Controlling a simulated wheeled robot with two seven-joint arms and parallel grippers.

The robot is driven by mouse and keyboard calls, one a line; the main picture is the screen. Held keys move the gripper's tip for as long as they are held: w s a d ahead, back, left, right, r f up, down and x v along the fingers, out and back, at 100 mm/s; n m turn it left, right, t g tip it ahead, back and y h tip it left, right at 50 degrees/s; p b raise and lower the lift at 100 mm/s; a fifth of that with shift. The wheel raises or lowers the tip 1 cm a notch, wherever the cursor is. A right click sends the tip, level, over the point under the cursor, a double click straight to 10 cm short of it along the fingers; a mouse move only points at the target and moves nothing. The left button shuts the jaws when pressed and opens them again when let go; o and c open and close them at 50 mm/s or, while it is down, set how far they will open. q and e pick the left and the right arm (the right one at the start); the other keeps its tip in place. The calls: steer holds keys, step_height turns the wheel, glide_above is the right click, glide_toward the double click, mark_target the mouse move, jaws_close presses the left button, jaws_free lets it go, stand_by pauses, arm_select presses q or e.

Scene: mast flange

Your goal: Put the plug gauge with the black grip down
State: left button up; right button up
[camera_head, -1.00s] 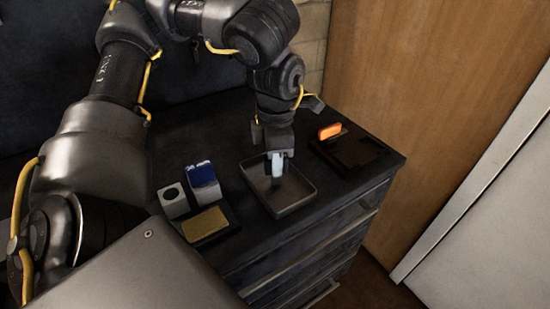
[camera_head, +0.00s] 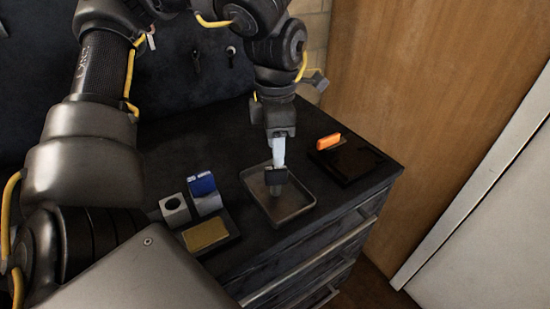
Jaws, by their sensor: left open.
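The plug gauge with the black grip (camera_head: 276,175) shows in the head view over the shallow tray (camera_head: 301,211), its grey end pointing down. Whether that end touches the tray floor I cannot tell. My left gripper (camera_head: 278,160) comes down from above, with its pale fingers at the black grip. It is open, and the fingers hide the grip's top. My right gripper is not in view.
Left of the tray stand a grey block with a hole (camera_head: 174,209), a blue-topped block (camera_head: 203,186) and a brass-coloured plate (camera_head: 205,234) on a black base. The cabinet top behind is clear.

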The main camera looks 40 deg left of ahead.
arm_select(q)
step_height(320, 180, up, 5)
steer(key=shift+p, duration=0.4)
stand_by(0.4)
